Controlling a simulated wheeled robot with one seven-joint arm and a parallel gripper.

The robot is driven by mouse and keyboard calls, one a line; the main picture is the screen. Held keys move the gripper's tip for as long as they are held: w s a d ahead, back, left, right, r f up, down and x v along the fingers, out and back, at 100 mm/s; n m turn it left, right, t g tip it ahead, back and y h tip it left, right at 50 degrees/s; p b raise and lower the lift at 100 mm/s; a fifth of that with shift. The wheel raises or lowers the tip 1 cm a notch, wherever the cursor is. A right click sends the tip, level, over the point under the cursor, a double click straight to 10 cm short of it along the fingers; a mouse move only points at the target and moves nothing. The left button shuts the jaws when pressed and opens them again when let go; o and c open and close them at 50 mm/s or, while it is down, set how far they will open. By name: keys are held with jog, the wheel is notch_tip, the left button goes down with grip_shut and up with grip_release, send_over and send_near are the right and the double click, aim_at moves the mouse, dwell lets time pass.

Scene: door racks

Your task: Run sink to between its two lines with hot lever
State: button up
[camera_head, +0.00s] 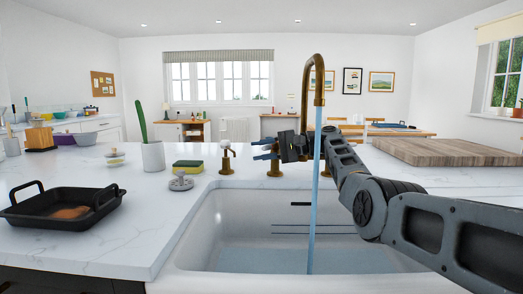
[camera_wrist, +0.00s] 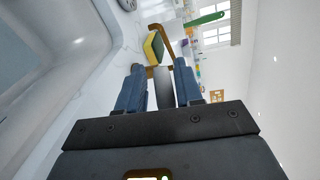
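A white sink (camera_head: 215,235) has two dark lines (camera_head: 315,230) on its back wall. A brass spout (camera_head: 310,75) pours a stream of water (camera_head: 311,200) into it. The water surface (camera_head: 270,260) appears below both lines. One brass lever (camera_head: 227,165) stands left on the counter behind the sink. A second brass base (camera_head: 275,168) stands right of it, partly hidden by my gripper (camera_head: 262,151). Neither shows a hot mark. In the wrist view, my blue fingers (camera_wrist: 160,90) stand apart with a pale grey handle (camera_wrist: 164,88) between them. I cannot tell whether they touch it.
A yellow-green sponge (camera_head: 188,166), a drain plug (camera_head: 181,182) and a white pot (camera_head: 153,156) stand left of the sink. A black pan (camera_head: 65,205) is farther left. A wooden board (camera_head: 445,152) lies on the right counter. The spout and stream are close beside my arm.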

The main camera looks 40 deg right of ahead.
jog(key=shift+o, duration=0.7)
jog(key=shift+r, duration=0.15)
jog(key=shift+v, duration=3.85)
dwell(3.3)
